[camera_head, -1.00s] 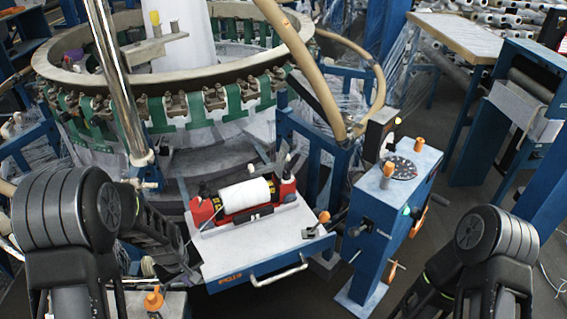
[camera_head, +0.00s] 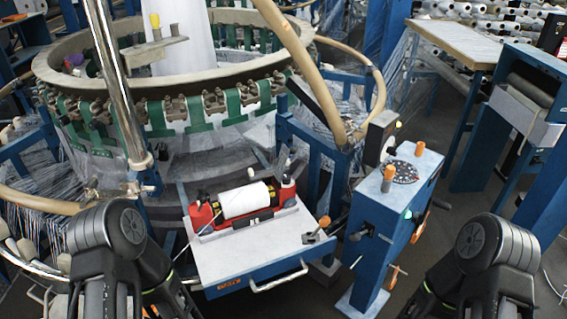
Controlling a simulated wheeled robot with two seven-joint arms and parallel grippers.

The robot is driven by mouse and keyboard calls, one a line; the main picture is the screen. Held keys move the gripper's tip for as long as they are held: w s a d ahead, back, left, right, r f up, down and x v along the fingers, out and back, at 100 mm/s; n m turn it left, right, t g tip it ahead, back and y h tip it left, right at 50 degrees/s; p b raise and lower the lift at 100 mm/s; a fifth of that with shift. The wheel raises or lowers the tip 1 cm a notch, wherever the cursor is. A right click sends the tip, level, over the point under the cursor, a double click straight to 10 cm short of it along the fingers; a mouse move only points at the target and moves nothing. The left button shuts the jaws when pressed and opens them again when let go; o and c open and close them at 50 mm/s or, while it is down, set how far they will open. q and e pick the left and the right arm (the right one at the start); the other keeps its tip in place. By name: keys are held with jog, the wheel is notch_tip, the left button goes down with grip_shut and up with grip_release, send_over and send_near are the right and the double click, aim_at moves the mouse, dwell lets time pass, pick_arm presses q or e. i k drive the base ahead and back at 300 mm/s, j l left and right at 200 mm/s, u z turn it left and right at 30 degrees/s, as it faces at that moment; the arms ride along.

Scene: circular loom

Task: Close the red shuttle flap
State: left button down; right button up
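The red shuttle (camera_head: 201,214) lies on a light tray (camera_head: 222,262) in front of the loom ring, with a white yarn spool (camera_head: 245,199) in it. A dark bar (camera_head: 252,220) runs along the shuttle's front side. A dark grey piece (camera_head: 281,163) stands up at its right end; I cannot tell whether this is the flap. My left arm is at the bottom left, to the left of the tray, and my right arm is at the bottom right. Neither gripper's fingers can be made out, and neither arm touches the shuttle.
A blue control post (camera_head: 381,236) with orange knobs stands just right of the tray. A small lever with an orange knob (camera_head: 324,222) sits at the tray's right corner. A metal pole (camera_head: 118,80) and the loom ring (camera_head: 75,75) stand behind. The space above the tray is open.

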aim_at(285, 152)
jog(key=l+u, duration=0.15)
jog(key=u, duration=0.3)
jog(key=l+u, duration=0.2)
jog(key=u, duration=0.25)
jog(key=l+u, duration=0.15)
jog(key=l, duration=0.35)
jog(key=k+l+u, duration=0.15)
jog(key=l, duration=0.3)
jog(key=l+u, duration=0.2)
jog(key=l, duration=0.3)
jog(key=k+l+u, duration=0.15)
jog(key=l, duration=0.35)
jog(key=k+l+u, duration=0.15)
jog(key=l, duration=0.3)
jog(key=k+l, duration=0.1)
jog(key=l, duration=0.25)
jog(key=k+l, duration=0.1)
jog(key=l, duration=0.2)
jog(key=k+l, duration=0.1)
jog(key=l, duration=0.25)
